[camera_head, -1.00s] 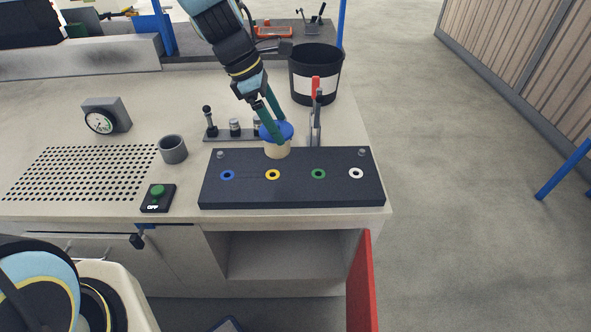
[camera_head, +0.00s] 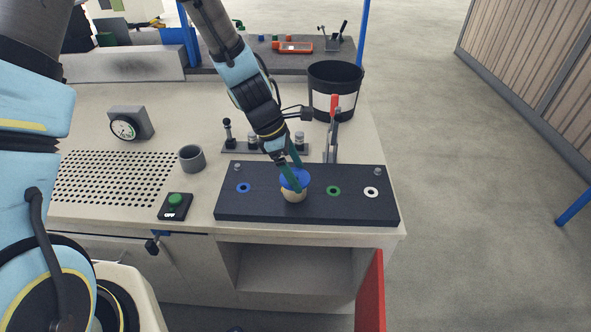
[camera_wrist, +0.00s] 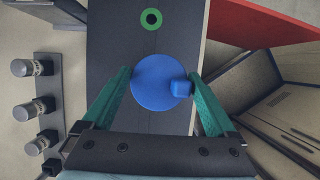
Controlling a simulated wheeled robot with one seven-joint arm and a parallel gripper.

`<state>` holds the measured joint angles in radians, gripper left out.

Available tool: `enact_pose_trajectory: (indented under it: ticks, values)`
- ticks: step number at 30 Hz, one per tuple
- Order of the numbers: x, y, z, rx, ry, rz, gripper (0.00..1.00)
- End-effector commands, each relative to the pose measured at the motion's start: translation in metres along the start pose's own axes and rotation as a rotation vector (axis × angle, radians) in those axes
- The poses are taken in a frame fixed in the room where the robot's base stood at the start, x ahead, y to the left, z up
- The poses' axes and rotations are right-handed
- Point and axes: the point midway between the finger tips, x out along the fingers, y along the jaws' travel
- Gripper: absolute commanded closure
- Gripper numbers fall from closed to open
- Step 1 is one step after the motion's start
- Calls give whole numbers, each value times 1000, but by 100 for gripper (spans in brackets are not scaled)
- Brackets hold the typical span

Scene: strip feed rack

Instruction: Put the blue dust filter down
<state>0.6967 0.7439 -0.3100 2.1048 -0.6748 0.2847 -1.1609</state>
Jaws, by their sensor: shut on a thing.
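The dust filter (camera_head: 294,194) has a blue cap and a cream body. My gripper (camera_head: 293,178) is shut on it, with green fingers on either side of the cap. The filter is upright at the dark feed rack (camera_head: 307,212), where it hides the yellow ring; I cannot tell whether its base touches the rack. The blue ring (camera_head: 243,188), green ring (camera_head: 333,191) and white ring (camera_head: 371,192) are uncovered. In the wrist view the round blue cap (camera_wrist: 155,80) with its small raised block sits between my fingers (camera_wrist: 160,76), and the green ring (camera_wrist: 151,19) shows beyond.
A black bin (camera_head: 335,90) and a red-handled clamp (camera_head: 333,125) stand behind the rack. A grey cup (camera_head: 191,158), a green button box (camera_head: 175,206) and a gauge (camera_head: 126,124) are to the left. A red panel (camera_head: 370,292) stands below the bench's front edge.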

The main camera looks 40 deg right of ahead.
Motion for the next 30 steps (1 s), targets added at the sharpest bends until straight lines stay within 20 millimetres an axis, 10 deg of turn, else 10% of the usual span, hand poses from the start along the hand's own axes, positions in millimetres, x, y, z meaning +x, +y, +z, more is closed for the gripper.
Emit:
enact_pose_trajectory:
  ticks: [4, 5, 6, 17, 30]
  values:
    - [4, 0, -2, 0, 0, 0, 70]
    - [3, 0, -1, 0, 0, 0, 4]
    - [2, 0, -1, 0, 0, 0, 0]
    - [-4, 1, 0, 0, 0, 2, 0]
    - [-84, 1, 0, 1, 0, 5, 0]
